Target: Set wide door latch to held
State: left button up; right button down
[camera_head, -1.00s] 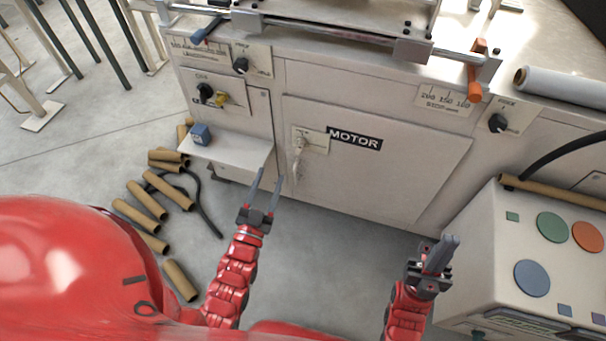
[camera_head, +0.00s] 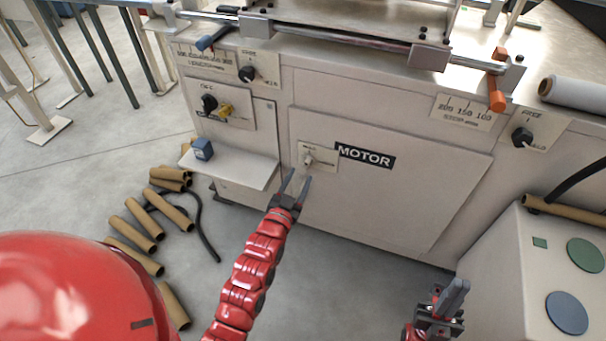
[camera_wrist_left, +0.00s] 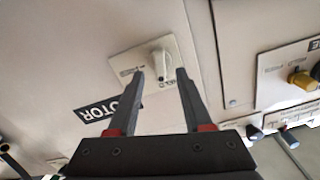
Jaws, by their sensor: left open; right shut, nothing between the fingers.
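The wide door (camera_head: 395,205) carries a black MOTOR label (camera_head: 365,157) and is closed flush in the machine front. Its latch (camera_head: 309,158) is a pale knob on a small plate at the door's upper left. The latch also shows in the left wrist view (camera_wrist_left: 158,62), with blurred lettering on its plate. My left gripper (camera_head: 297,180) is open just below the latch. In the left wrist view, its two fingers (camera_wrist_left: 158,82) point at the latch, which lies beyond the tips with nothing between them. My right gripper (camera_head: 447,296) is shut and empty, low at the right.
A shelf (camera_head: 235,167) with a blue block (camera_head: 203,149) juts out left of the door. Cardboard tubes (camera_head: 145,219) lie on the floor at left. A control box (camera_head: 545,265) stands at right. An orange lever (camera_head: 496,95) and a black knob (camera_head: 521,137) sit above right.

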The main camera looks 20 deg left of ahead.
aim_at(305, 168)
pick_arm(q)
jog(key=shift+w+b, duration=0.3)
jog(key=shift+w, duration=1.45)
grip_shut()
